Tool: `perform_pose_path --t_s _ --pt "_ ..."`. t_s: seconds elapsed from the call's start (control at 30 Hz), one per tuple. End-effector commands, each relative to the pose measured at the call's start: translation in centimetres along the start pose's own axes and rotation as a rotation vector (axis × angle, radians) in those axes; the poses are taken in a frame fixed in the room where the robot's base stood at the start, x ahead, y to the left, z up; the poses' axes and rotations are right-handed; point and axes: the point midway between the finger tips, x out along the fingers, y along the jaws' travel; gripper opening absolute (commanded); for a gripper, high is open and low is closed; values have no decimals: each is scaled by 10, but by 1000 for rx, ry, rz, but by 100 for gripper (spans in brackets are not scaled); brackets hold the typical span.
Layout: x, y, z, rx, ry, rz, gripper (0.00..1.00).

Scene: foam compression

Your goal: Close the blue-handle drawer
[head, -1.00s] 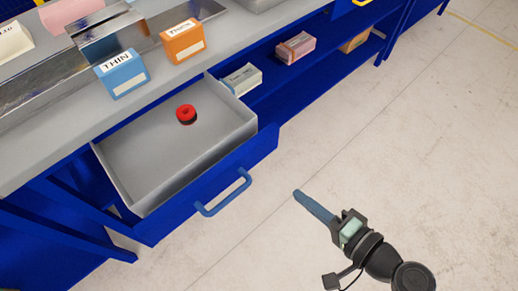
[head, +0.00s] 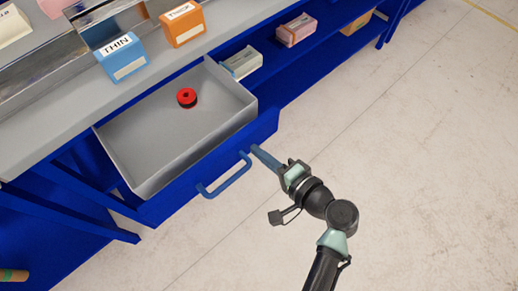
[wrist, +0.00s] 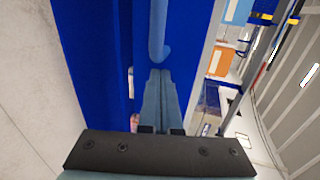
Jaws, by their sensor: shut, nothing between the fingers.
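The drawer (head: 160,125) is pulled out from the blue workbench, and its grey inside shows in the head view. Its blue front (head: 182,196) carries a blue bar handle (head: 226,178). A red round object (head: 187,97) lies in the drawer. My gripper (head: 256,150) is shut and empty, with its blue fingertips at the right end of the handle, close to the drawer front. In the wrist view the shut fingers (wrist: 161,78) point at the blue front beside the handle (wrist: 157,35). I cannot tell whether they touch it.
A blue THIN box (head: 121,57) and an orange box (head: 183,24) stand on the grey benchtop (head: 60,110). Boxes, one grey-white (head: 242,62) and one pink (head: 296,30), sit on the blue shelf right of the drawer. The floor (head: 420,150) in front is clear.

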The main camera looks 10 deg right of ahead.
Motion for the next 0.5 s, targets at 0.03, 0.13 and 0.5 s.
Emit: perform_pose_path --t_s 0.03,0.13,0.5 --pt "3 -1 0 0 -1 0 0" --pt "6 -2 0 0 -1 1 0" --pt "7 -2 0 0 -1 0 0"
